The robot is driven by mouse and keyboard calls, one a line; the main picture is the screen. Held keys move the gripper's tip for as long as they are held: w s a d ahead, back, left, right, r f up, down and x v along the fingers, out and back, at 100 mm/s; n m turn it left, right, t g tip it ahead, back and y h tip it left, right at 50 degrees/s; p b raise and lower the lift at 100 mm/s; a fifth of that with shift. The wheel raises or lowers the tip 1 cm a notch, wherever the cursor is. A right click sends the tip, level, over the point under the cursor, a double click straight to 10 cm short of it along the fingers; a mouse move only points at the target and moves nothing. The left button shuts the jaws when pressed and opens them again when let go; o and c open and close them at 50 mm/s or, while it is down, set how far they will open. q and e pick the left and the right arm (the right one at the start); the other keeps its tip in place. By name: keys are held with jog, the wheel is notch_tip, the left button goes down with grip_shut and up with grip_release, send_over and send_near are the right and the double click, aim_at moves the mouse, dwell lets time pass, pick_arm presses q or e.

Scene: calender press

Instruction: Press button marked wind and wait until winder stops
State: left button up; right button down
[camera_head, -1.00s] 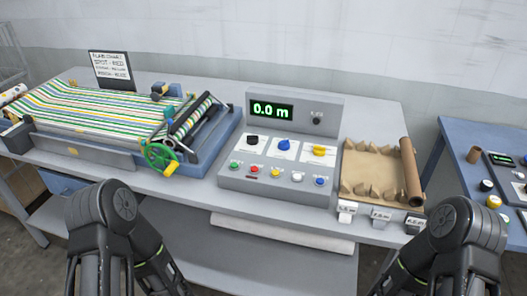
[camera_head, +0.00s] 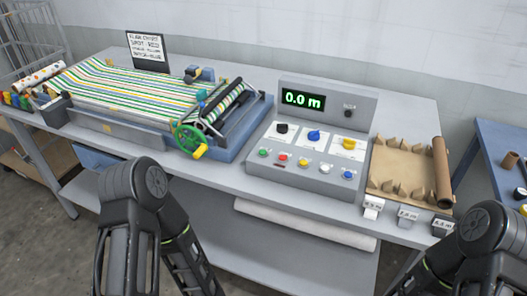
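The control panel (camera_head: 258,180) stands on the grey table with a lit display (camera_head: 303,100) reading "0.0 m". A row of small buttons runs along its front: green (camera_head: 262,153), red (camera_head: 283,157), yellow (camera_head: 303,162), white (camera_head: 324,168) and blue (camera_head: 347,174). Their labels are too small to read, so I cannot tell which is marked wind. Above them are black (camera_head: 281,128), blue (camera_head: 314,135) and yellow (camera_head: 349,143) knobs. The roller machine (camera_head: 245,137) with striped fabric is left of the panel. My arms show low at left and right; their gripper fingertips are not visible.
A green handwheel (camera_head: 190,138) with a yellow handle sticks out at the machine's front. A brown tray (camera_head: 402,170) with a cardboard roll (camera_head: 441,172) lies right of the panel. Tags hang at the table's front edge. A blue table (camera_head: 492,150) stands at far right.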

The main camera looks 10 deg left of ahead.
pick_arm(q)
grip_shut()
dwell(1.4)
